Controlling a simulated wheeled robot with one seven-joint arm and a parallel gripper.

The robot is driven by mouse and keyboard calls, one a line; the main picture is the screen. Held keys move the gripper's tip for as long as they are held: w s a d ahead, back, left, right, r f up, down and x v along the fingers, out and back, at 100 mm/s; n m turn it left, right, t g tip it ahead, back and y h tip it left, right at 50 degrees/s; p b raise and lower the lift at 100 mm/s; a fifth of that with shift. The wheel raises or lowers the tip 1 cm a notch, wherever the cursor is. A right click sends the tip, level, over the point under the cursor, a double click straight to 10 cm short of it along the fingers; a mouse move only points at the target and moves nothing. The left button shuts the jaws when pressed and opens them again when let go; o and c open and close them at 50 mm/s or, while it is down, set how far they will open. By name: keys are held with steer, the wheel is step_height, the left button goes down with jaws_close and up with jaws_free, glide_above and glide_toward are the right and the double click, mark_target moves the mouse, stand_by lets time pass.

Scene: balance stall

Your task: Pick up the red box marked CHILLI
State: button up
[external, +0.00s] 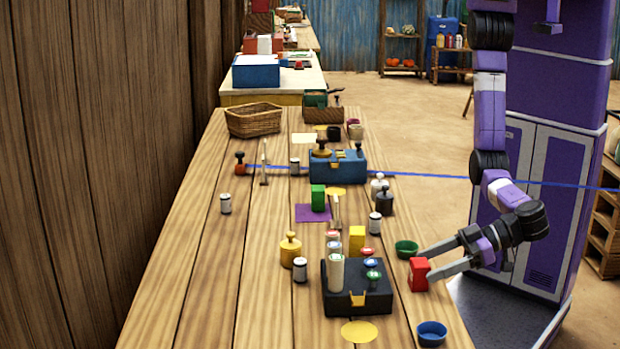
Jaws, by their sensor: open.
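A small red box (418,275) stands near the right edge of the wooden table in the external view. No lettering on it can be read from here. My gripper (430,266) reaches in from the right, low over the table edge. Its two grey fingers are spread apart, with their tips at the red box, one on the far side and one on the near side. Whether either finger touches the box cannot be told. Part of the box's right side is hidden by the near finger.
A green bowl (407,248) stands just behind the red box, and a blue bowl (432,333) stands in front. A black case (340,301) with several cylinders is to the left, with a yellow box (357,240) behind. A blue line crosses above the table farther back.

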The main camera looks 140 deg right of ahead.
mark_target(411, 271)
steer(key=p+x, duration=0.1)
steer(key=x, duration=0.4)
steer(key=shift+w+d+r+p, duration=0.15)
steer(key=shift+w+r+p, duration=0.05)
steer(key=shift+p, duration=0.15)
steer(key=shift+w+d+f, duration=0.3)
steer(key=shift+w, duration=0.1)
steer(key=c, duration=1.5)
steer(key=shift+r, duration=0.1)
